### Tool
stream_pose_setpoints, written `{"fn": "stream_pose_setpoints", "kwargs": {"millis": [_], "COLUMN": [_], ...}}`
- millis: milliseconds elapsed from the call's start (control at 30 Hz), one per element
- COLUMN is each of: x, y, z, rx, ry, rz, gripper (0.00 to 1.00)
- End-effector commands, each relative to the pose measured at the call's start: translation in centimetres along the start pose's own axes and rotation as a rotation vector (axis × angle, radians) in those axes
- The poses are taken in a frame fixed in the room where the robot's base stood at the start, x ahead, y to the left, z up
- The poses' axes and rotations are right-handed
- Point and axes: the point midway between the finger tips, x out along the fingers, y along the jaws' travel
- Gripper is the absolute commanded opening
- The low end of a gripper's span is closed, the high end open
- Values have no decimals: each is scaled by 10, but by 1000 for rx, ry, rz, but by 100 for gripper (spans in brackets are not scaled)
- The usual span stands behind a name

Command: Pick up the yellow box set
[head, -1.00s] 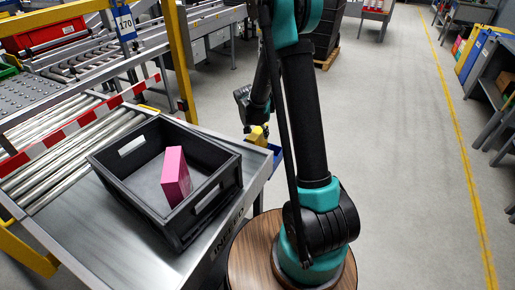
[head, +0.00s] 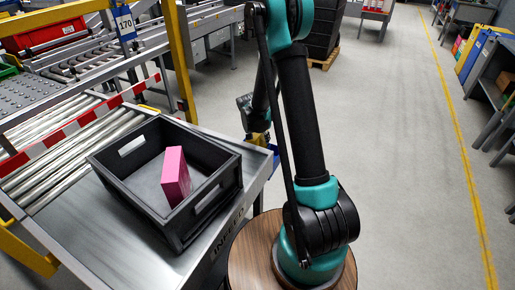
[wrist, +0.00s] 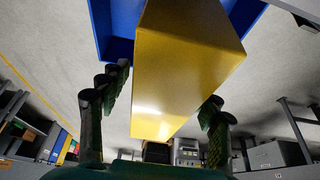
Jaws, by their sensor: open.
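The yellow box (wrist: 185,75) fills the middle of the wrist view, its near end between my gripper's fingers. In the head view only a small yellow patch (head: 262,138) shows behind my arm. My gripper (wrist: 165,95) is open, with one finger on each side of the box. A gap shows on the right; on the left the fingers look very close to the box, and I cannot tell if they touch. A blue surface (wrist: 115,30) lies behind the box, and a blue edge also shows in the head view (head: 275,155).
A grey tote (head: 108,172) with a pink box (head: 176,175) stands on the metal infeed table (head: 105,235), left of my arm. Roller conveyors (head: 60,140) and a yellow post (head: 180,60) are further left. The floor to the right is clear up to the shelving (head: 495,75).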

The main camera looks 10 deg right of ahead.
Motion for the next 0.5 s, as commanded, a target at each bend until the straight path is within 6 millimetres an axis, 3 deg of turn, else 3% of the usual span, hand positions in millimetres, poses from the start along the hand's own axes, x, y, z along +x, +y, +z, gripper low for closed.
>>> {"fn": "stream_pose_setpoints", "kwargs": {"millis": [367,500], "x": [2,2], "y": [0,0], "z": [1,1], "rx": [0,0], "ry": [0,0], "rz": [0,0], "gripper": [63,47]}}
